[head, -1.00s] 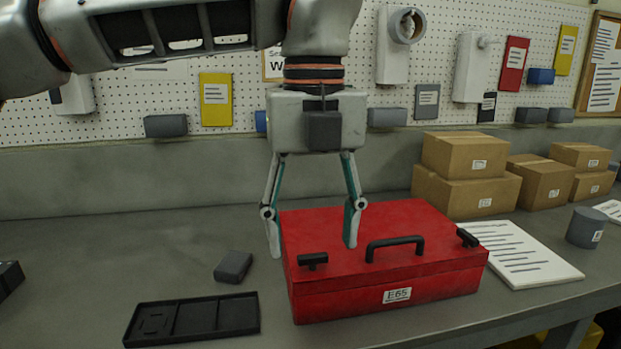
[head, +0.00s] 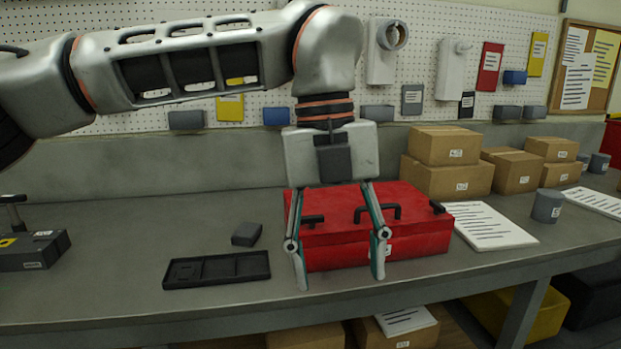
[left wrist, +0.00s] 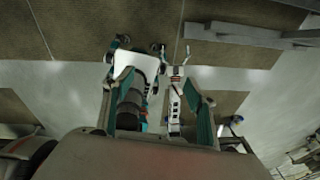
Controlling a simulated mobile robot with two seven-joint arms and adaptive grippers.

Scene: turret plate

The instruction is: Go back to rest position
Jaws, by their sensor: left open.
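My left gripper (head: 340,280) hangs fingers-down in the head view, with its two fingers spread and nothing between them. It shows in front of the red toolbox (head: 420,239), nearer to me, and covers part of its front and label. The toolbox is closed, with a black handle and dark latches. In the left wrist view the two teal-edged fingers of this gripper (left wrist: 158,90) stand apart, with floor and pale machine parts beyond them. My right gripper cannot be made out in any view.
A black compartment tray (head: 217,271) and a small dark block (head: 246,234) lie left of the toolbox. Cardboard boxes (head: 445,177), a paper stack (head: 488,227) and a grey cylinder (head: 547,206) stand right. The bench (head: 110,300) has bare room at front left.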

